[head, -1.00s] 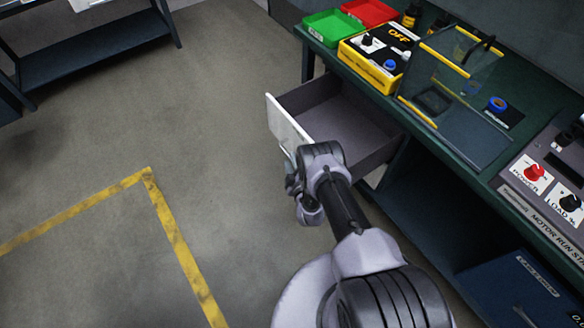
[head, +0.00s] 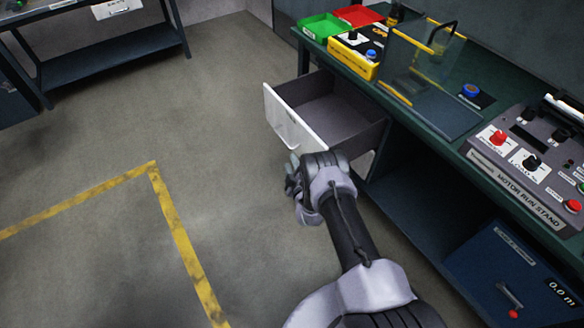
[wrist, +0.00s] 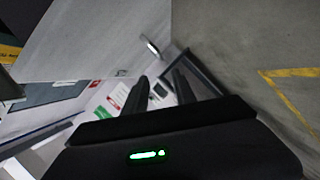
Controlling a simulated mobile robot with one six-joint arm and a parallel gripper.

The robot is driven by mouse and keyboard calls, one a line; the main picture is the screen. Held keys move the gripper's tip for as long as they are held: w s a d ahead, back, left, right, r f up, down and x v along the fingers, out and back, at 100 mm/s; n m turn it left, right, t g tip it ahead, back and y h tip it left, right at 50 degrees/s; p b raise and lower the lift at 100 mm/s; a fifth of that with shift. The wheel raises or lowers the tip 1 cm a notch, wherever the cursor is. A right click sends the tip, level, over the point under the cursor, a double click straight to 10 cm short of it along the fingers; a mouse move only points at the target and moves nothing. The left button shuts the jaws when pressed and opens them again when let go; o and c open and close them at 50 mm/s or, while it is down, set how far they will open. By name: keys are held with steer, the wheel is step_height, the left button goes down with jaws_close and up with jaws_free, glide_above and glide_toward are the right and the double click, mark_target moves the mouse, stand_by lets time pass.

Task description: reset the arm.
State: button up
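My arm reaches from the lower right of the head view, and my gripper (head: 297,188) is at its end, just in front of and below the pulled-out drawer (head: 335,104). The fingers are small and hard to make out there. In the wrist view my gripper (wrist: 158,82) shows two dark fingers set apart, with nothing held between them. The drawer has a white front (head: 284,118) with a handle, and its visible inside looks empty. A pale panel with a metal handle (wrist: 150,46), likely the drawer front, lies ahead of the fingers, apart from them.
The green workbench (head: 420,142) carries a green tray (head: 322,27), a red tray (head: 358,15), a yellow box (head: 352,56), a clear guard and a motor run stand (head: 530,160). A blue box (head: 510,275) sits below. Open floor with a yellow line (head: 185,245) lies left.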

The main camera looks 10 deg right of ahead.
steer(key=shift+w, duration=0.1)
steer(key=w+d+r+m+g+h, duration=0.1)
steer(key=w+r+m, duration=0.2)
steer(key=r, duration=0.9)
steer(key=w+d+r+m+g, duration=0.1)
steer(key=w+r+m, duration=0.2)
steer(key=r, duration=0.9)
steer(key=s+a+r+m+g, duration=0.1)
steer(key=s+r+m, duration=0.1)
steer(key=s+r, duration=0.35)
steer(key=s+r+m+g, duration=0.1)
steer(key=s+r+g, duration=0.1)
steer(key=r, duration=0.7)
steer(key=s+a+r+m+g+y, duration=0.1)
steer(key=s+r+m, duration=0.1)
steer(key=s+r, duration=0.35)
steer(key=s+a+r+m+g, duration=0.1)
steer(key=s+a+r, duration=0.15)
steer(key=s, duration=0.65)
steer(key=s+a+m+g+y, duration=0.1)
steer(key=s+m, duration=0.1)
steer(key=s, duration=1.1)
steer(key=s+a+m+g, duration=0.1)
steer(key=s+a+m, duration=0.1)
steer(key=s, duration=1.1)
steer(key=shift+a+r+g+y, duration=0.2)
steer(key=shift+r+g+y, duration=0.2)
steer(key=shift+w, duration=0.1)
